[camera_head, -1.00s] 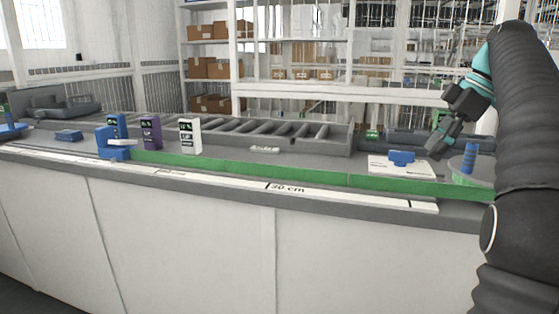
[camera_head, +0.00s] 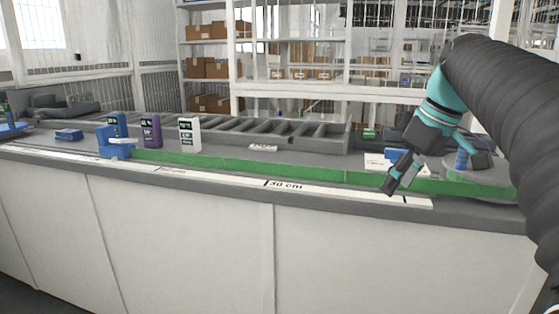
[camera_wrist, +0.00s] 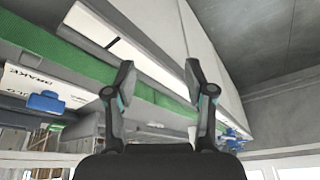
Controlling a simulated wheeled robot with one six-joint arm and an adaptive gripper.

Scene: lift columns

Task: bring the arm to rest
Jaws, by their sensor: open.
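My gripper (camera_head: 402,174) hangs over the front right part of the counter in the head view, pointing down and to the left. In the wrist view my gripper (camera_wrist: 158,75) has its two fingers spread apart with nothing between them. My dark ribbed arm with teal joints comes in from the right side of the head view.
The counter (camera_head: 330,211) carries a green strip (camera_head: 285,170), a grey divided tray (camera_head: 262,133), and purple (camera_head: 151,131) and white (camera_head: 190,135) boxes. A blue part (camera_head: 393,153) lies on a white card, partly behind my gripper.

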